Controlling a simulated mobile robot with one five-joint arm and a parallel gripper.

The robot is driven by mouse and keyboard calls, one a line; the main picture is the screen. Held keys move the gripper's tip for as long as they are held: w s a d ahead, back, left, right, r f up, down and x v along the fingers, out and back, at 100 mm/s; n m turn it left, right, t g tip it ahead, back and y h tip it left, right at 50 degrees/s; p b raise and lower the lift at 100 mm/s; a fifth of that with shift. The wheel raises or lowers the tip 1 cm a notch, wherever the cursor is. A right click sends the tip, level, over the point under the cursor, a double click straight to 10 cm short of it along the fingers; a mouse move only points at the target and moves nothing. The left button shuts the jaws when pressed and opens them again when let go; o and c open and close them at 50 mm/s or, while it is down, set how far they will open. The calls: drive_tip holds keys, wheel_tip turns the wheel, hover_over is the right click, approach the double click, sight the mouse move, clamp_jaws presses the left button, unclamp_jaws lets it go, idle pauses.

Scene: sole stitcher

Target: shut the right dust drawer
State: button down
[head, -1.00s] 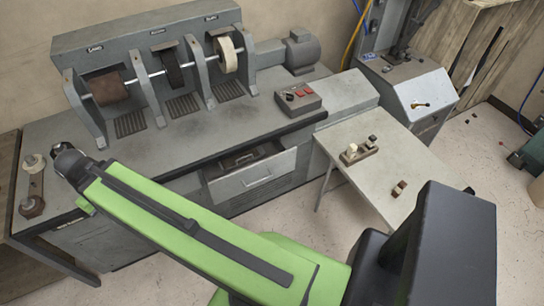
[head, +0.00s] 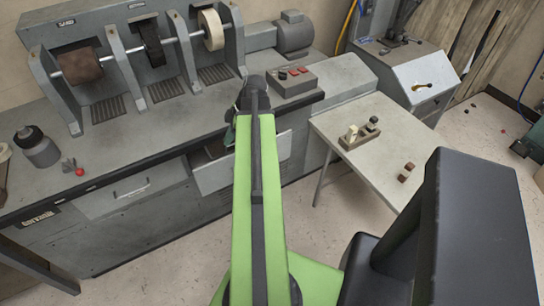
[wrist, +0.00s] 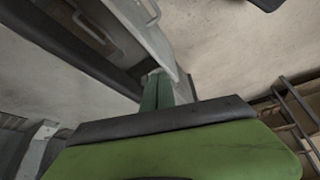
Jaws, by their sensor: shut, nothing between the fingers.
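The right dust drawer (head: 213,177) is pulled out from under the bench in the head view. Its pale front is partly hidden behind my arm. In the wrist view the drawer front (wrist: 158,38) runs down from the top edge, with a handle near the top. My gripper (wrist: 158,78) is shut and empty, its green fingers close to the lower end of that front; I cannot tell whether they touch it. In the head view the fingers are mostly hidden by my arm. The left drawer (head: 125,193) looks flush with the bench front.
The bench (head: 75,160) carries grinding wheels, a switch box (head: 292,81) and a dark bottle (head: 37,147). A small table (head: 375,150) with blocks stands right of the drawer. Bare floor lies in front of the bench.

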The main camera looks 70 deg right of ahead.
drive_tip(key=s+d+f+n+t+h+b, duration=0.1)
drive_tip(key=s+d+f+b, duration=0.1)
drive_tip(key=s+d, duration=0.6)
drive_tip(key=s+d+f+n+t+h+b, duration=0.1)
drive_tip(key=s+d+f+n+t+b, duration=0.2)
drive_tip(key=s, duration=0.9)
drive_tip(key=w+d+f+m+g+b, duration=0.1)
drive_tip(key=w+d+f+b, duration=0.2)
drive_tip(key=w+f+b, duration=0.4)
drive_tip(key=shift+w+d+f+b, duration=0.15)
drive_tip(key=shift+w+b, duration=0.2)
drive_tip(key=shift+w, duration=0.75)
